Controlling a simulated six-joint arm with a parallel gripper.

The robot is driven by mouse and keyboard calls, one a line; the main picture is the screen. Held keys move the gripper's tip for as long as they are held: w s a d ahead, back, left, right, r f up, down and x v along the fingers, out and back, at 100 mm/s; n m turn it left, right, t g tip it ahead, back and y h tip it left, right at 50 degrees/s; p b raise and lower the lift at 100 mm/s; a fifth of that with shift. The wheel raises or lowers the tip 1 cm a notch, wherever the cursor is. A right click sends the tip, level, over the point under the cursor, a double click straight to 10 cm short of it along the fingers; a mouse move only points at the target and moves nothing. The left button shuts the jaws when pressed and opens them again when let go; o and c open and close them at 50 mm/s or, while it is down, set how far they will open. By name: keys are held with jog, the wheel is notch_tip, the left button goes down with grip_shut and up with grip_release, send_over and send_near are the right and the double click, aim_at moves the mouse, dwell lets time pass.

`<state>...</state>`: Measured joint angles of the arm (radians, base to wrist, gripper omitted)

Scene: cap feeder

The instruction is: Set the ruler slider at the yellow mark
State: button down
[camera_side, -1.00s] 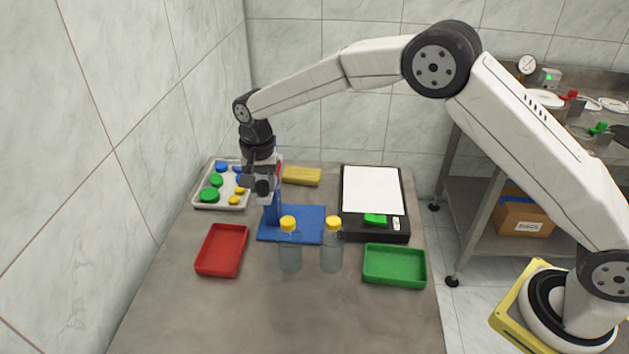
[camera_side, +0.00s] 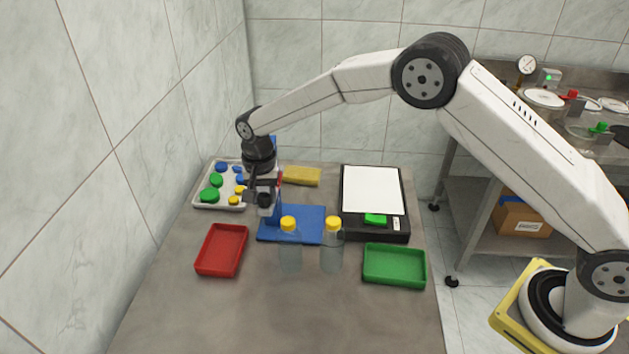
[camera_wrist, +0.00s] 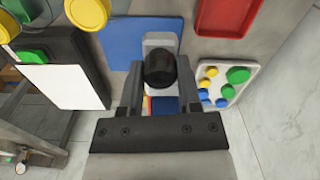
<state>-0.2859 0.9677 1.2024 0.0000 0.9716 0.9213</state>
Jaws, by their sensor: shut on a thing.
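The blue upright ruler stands on a blue base plate (camera_side: 303,224), which also shows in the wrist view (camera_wrist: 122,42). The ruler is mostly behind my gripper; its blue lower part (camera_side: 274,213) shows in the side view. My gripper (camera_side: 266,203) points down at the ruler, low over the plate. In the wrist view, my gripper (camera_wrist: 160,78) is shut on the dark round slider knob (camera_wrist: 160,66), one finger on each side. Small coloured patches show behind the knob. I cannot make out the yellow mark or the slider's height against it.
Two yellow-capped bottles (camera_side: 290,255) (camera_side: 331,254) stand just in front of the plate. A red tray (camera_side: 222,250), a green tray (camera_side: 394,266), a white tray of caps (camera_side: 207,205), a yellow block (camera_side: 302,176) and a black-framed white panel (camera_side: 373,190) surround it. The front table is clear.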

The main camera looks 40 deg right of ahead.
aim_at(265, 205)
jog(key=shift+f, duration=1.5)
jog(key=shift+c, duration=2.2)
grip_release()
jog(key=shift+r, duration=0.15)
jog(key=shift+r, duration=3.85)
